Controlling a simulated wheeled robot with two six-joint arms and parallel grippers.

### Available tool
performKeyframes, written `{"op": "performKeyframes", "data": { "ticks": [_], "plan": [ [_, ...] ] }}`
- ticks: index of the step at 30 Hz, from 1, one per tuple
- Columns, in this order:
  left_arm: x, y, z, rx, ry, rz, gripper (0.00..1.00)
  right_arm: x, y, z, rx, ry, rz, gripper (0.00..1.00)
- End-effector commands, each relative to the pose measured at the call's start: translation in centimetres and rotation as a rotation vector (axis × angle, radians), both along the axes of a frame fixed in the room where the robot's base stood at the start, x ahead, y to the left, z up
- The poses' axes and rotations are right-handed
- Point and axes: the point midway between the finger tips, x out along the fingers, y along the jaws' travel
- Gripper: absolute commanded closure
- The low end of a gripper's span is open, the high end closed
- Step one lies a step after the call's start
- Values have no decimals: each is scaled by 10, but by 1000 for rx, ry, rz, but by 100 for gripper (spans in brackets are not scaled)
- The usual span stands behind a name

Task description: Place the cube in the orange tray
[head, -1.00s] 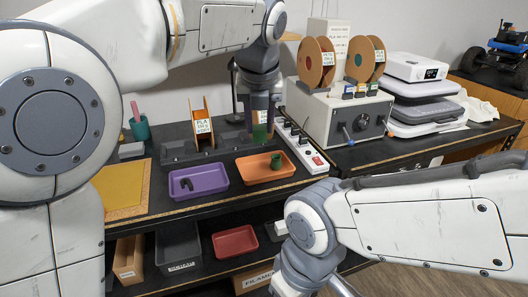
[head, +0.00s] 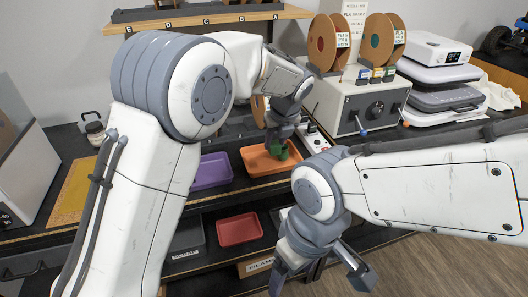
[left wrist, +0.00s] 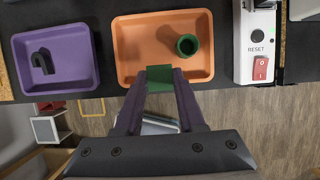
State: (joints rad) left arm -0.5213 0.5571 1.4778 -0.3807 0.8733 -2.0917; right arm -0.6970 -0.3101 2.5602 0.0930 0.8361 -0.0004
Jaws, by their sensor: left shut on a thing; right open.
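In the left wrist view, the cube (left wrist: 160,77) is green and sits between the fingertips of my left gripper (left wrist: 160,85), which is shut on it. The cube shows over the near edge of the orange tray (left wrist: 135,40); its exact height above the tray is hard to tell. A green hollow cylinder (left wrist: 187,45) stands inside the tray, beyond and right of the cube. In the head view, my left gripper (head: 279,143) is over the orange tray (head: 256,167), and the green pieces overlap there. My right gripper (head: 318,281) is open and empty, low at the front.
A purple tray (left wrist: 82,80) with a dark hook-shaped piece (left wrist: 42,62) lies left of the orange tray. A power strip with a red switch (left wrist: 261,98) stands close on its right. A red tray (head: 240,229) is on the lower shelf.

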Motion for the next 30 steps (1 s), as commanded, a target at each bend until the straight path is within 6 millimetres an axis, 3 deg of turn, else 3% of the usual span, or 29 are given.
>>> {"op": "performKeyframes", "data": {
  "ticks": [3, 9, 19, 30],
  "plan": [
    [18, 19, -15, 1, 3, 3, 100, 0, 0, 6, 0, 0, 0, 18],
    [35, 34, -28, 0, -1, -1, 100, 0, 0, 9, 0, 0, 0, 18],
    [36, 35, -67, 1, 1, -4, 100, 0, 0, 12, 0, 0, 0, 18],
    [36, 35, -72, 0, 0, -2, 100, 0, 0, 12, 0, 0, 0, 18]
  ]
}}
